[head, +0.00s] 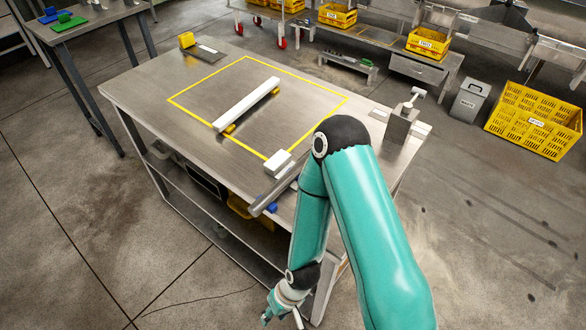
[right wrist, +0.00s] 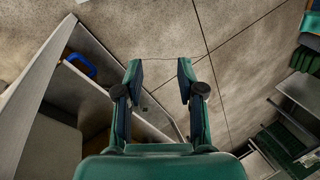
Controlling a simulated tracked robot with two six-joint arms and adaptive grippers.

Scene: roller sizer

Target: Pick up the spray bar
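A long white bar (head: 247,104), which looks like the spray bar, rests on small yellow supports inside a yellow taped square on the metal worktable (head: 150,98). It lies slantwise across the square. My right gripper (head: 283,316) hangs low in front of the table, below its top and well apart from the bar. In the right wrist view the right gripper (right wrist: 160,74) has its two fingers spread, with nothing between them. The bar is not recognisable in that view. My left gripper is not in view.
A grey metal bar (head: 272,196) and a white block (head: 279,162) are at the table's near edge, beside my right arm. A grey stand (head: 400,122) is at the right end. A yellow crate (head: 535,120) and grey waste bin (head: 468,101) stand on the floor.

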